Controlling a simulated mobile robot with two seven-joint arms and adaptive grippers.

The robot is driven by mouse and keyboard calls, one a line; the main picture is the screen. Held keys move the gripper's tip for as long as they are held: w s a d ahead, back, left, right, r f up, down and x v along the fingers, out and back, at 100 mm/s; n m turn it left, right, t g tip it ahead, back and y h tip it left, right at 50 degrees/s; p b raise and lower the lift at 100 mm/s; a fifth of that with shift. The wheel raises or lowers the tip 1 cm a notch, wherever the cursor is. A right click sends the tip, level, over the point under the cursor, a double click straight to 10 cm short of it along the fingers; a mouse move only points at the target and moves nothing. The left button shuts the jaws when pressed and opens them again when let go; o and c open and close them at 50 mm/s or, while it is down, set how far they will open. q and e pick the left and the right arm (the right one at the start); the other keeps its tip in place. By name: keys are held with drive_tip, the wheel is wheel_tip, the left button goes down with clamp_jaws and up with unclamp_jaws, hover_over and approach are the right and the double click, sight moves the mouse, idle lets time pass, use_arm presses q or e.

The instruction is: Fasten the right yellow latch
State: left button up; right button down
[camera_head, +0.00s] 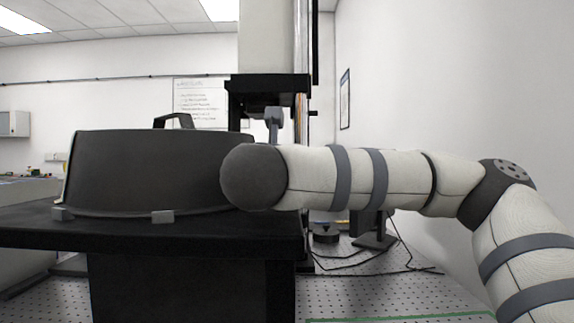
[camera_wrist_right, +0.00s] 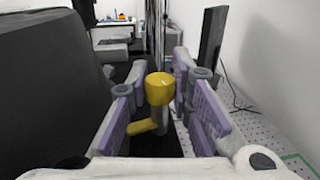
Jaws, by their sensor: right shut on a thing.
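The right yellow latch (camera_wrist_right: 159,90) shows in the right wrist view, with a round yellow knob on top, a grey post below it and a yellow arm reaching to the lower left. My right gripper (camera_wrist_right: 158,76) has its purple-padded fingers on either side of the latch and is shut on it. In the head view my right arm reaches in from the right and hides the latch and most of the gripper. The black domed cover (camera_head: 150,172) stands at the left on a black table (camera_head: 190,234). My left gripper is in neither view.
A black stand with a tall white column (camera_head: 266,35) rises behind the cover. A perforated optical bench (camera_head: 375,285) with dark cables and a small black stand (camera_head: 374,238) lies to the right. The white wall closes off the far right.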

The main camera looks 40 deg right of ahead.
drive_tip(key=c, duration=1.4)
unclamp_jaws()
drive_tip(key=shift+f, duration=0.1)
drive_tip(key=shift+c, duration=0.2)
drive_tip(key=v, duration=1.1)
drive_tip(key=shift+s+a, duration=0.35)
